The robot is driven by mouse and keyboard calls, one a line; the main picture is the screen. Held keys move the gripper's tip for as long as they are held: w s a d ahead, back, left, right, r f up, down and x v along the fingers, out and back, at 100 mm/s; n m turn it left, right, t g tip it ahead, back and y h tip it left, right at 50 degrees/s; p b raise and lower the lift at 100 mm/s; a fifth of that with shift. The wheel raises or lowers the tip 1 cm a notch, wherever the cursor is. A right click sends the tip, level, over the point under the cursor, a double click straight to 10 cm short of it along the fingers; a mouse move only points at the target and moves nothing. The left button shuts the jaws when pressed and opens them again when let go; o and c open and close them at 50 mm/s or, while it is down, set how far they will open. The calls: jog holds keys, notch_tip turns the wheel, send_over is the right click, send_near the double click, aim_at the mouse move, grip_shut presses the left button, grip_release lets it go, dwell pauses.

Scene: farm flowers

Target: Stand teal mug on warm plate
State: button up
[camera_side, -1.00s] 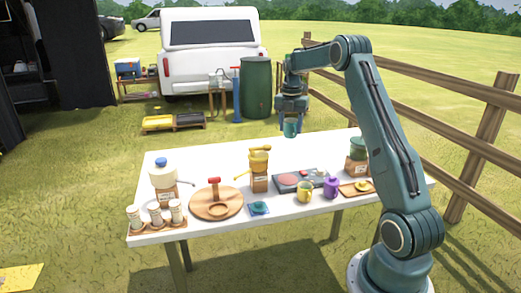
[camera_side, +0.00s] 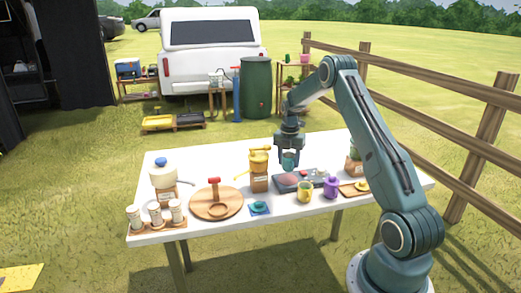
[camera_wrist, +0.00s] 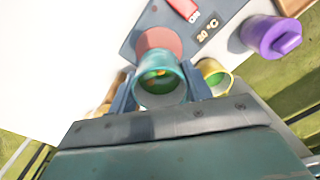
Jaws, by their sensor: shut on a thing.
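The teal mug (camera_side: 288,162) is held upright or nearly so between the fingers of my gripper (camera_side: 289,158). In the wrist view the mug (camera_wrist: 160,82) shows its open mouth, with some green and orange colour inside. The warm plate (camera_side: 280,188) is a dark slab with a round reddish disc. The mug hangs above the disc end of it in the side view; the gap is hard to judge. In the wrist view the slab (camera_wrist: 143,22) reads 20 °C, and the mug overlaps the near edge of the disc (camera_wrist: 160,40).
A round wooden board (camera_side: 228,207) and a blue coaster (camera_side: 267,211) lie further left. The table's back middle is clear.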

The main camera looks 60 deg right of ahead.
aim_at(288, 169)
jog(key=shift+f, duration=2.1)
jog(key=o, duration=1.2)
jog(key=shift+f, duration=0.15)
notch_tip(288, 169, up, 12)
jog(key=shift+w+r, duration=0.1)
jog(key=shift+r, duration=0.1)
